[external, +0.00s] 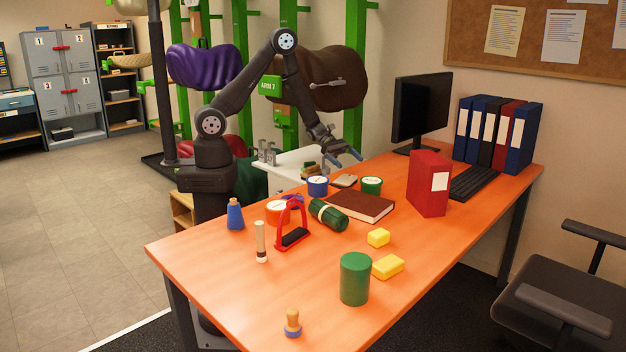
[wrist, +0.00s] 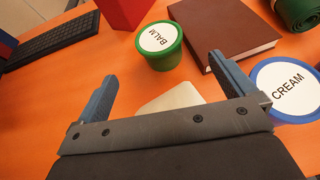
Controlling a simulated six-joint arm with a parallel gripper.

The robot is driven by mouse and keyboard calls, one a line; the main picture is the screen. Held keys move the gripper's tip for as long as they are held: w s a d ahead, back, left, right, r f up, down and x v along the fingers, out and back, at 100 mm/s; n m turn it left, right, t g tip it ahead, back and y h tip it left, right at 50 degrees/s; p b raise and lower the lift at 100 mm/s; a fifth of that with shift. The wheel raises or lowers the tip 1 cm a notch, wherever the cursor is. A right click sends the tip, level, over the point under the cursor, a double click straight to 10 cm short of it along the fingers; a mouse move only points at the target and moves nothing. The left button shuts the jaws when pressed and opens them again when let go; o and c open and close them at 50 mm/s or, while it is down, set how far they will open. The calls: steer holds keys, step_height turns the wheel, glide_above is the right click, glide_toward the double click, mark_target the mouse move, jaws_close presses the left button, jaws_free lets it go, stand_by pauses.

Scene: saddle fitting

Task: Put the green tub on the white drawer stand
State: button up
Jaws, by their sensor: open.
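The green tub (external: 371,185) stands upright on the orange table, behind the brown book. In the wrist view the green tub (wrist: 160,46) has a white lid reading BALM and sits just ahead of the space between the fingertips. My gripper (external: 347,158) is open and empty above the table's far edge, up and left of the tub. In the wrist view its two blue fingers (wrist: 162,72) are spread wide, not touching the tub. A white stand (external: 290,163) shows behind the table; its front is mostly hidden, so I cannot see its drawers.
A blue tub (external: 318,186) marked CREAM (wrist: 289,90), a pale flat item (external: 344,181) and a brown book (external: 361,205) lie close to the green tub. A red binder (external: 428,184) stands to its right. Metal items (external: 267,153) sit on the white stand.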

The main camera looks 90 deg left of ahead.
mark_target(370, 179)
steer(key=x, duration=1.4)
steer(key=shift+w+f, duration=0.15)
steer(key=shift+w, duration=0.15)
steer(key=shift+a, duration=0.1)
steer(key=c, duration=1.2)
steer(key=shift+o, duration=0.2)
